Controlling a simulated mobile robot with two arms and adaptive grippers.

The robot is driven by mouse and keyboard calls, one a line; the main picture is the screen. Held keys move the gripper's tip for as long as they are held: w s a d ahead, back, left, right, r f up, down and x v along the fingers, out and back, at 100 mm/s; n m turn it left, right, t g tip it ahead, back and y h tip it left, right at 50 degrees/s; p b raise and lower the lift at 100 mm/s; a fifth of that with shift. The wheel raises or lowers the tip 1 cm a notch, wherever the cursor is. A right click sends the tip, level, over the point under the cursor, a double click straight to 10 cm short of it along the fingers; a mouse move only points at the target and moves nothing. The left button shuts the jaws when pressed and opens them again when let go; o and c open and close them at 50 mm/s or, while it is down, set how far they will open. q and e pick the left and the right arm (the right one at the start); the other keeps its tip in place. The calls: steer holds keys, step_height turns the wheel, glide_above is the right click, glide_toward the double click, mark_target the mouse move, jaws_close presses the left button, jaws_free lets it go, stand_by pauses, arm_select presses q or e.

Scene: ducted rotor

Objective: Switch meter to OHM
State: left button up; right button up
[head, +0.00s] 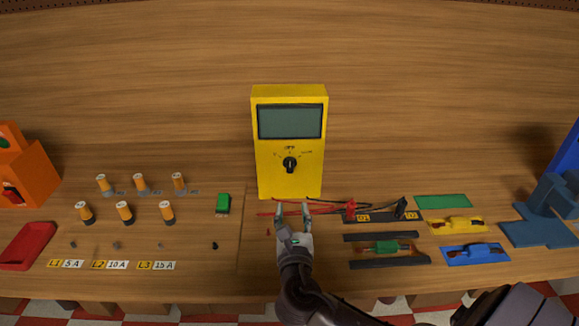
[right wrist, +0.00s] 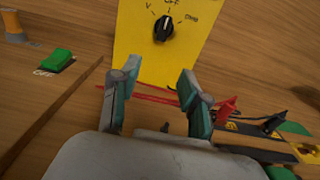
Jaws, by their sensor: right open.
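A yellow meter (head: 290,140) stands upright at the middle of the wooden bench, with a blank grey screen (head: 290,121) on top. Its black dial (head: 290,165) sits below the screen, and the dial also shows in the right wrist view (right wrist: 164,28). The wrist view shows marks V at left, OFF at top and OHM at right; the dial's pointer looks upright, toward OFF. My right gripper (head: 292,210) is open and empty, in front of and below the dial, apart from it. In the wrist view the open fingers (right wrist: 155,95) frame the meter's lower part. My left gripper is not in view.
Red and black probes (head: 351,210) with leads lie right of my right gripper. A red tray (head: 26,245) is far left. The bench behind the meter is clear.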

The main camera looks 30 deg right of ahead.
steer(key=p, duration=0.1)
glide_toward(290, 173)
steer(key=x, duration=0.2)
steer(key=p+x, duration=0.1)
steer(key=x, duration=0.5)
steer(key=shift+w+d+f, duration=0.1)
steer(key=shift+w+d, duration=0.2)
steer(key=shift+w, duration=0.1)
steer(key=shift+c, duration=0.9)
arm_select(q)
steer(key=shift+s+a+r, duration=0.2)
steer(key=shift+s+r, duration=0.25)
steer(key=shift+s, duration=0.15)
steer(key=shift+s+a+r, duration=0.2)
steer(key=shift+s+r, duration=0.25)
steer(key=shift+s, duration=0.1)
arm_select(e)
jaws_close()
